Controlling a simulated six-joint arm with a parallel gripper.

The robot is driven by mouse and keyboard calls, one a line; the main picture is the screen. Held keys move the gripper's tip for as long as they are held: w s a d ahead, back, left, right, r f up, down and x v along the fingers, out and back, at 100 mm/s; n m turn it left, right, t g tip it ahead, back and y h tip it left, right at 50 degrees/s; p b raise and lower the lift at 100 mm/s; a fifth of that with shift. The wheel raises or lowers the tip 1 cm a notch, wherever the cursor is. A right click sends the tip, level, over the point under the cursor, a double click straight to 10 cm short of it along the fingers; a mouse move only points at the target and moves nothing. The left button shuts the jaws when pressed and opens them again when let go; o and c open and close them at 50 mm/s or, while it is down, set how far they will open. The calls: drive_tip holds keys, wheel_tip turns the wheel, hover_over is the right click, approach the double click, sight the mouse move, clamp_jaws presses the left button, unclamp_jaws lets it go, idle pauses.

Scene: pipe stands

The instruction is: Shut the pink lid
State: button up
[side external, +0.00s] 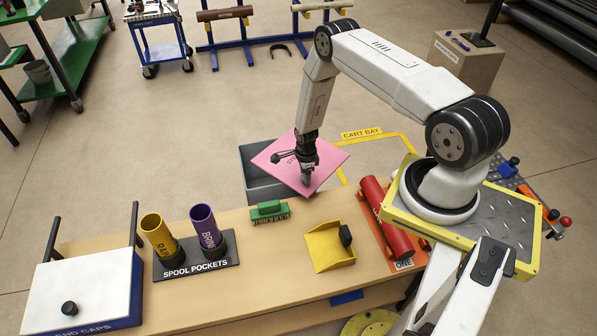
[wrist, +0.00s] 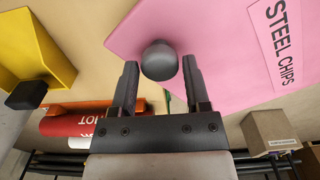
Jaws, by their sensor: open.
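The pink lid (side external: 326,158) lies askew over the grey bin (side external: 262,188) behind the bench, leaving part of the bin's left side uncovered. In the wrist view the pink lid (wrist: 225,50) carries a "STEEL CHIPS" label and a round grey knob (wrist: 159,62). My gripper (side external: 306,182) points down at the lid's near part. In the wrist view my gripper (wrist: 160,72) is open, with one finger on each side of the knob and gaps beside it. The knob is hidden behind my gripper in the side view.
On the bench are a green brush (side external: 269,211), a yellow dustpan (side external: 328,247), a red cylinder (side external: 385,217), yellow (side external: 158,235) and purple (side external: 206,230) tubes, and a white-lidded end caps box (side external: 85,285). Floor beyond the bin is mostly clear.

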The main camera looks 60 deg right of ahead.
drive_tip(key=shift+w+a, duration=0.1)
drive_tip(key=shift+w, duration=0.05)
hover_over(272, 172)
drive_tip(key=s+a, duration=0.3)
drive_tip(key=s, duration=0.1)
drive_tip(key=shift+w+r, duration=0.1)
idle(1.0)
drive_tip(key=shift+w, duration=0.15)
drive_tip(key=shift+w+a, duration=0.1)
drive_tip(key=shift+w, duration=0.25)
drive_tip(key=shift+o, duration=1.1)
drive_tip(key=shift+w, duration=0.15)
drive_tip(key=shift+o, duration=0.8)
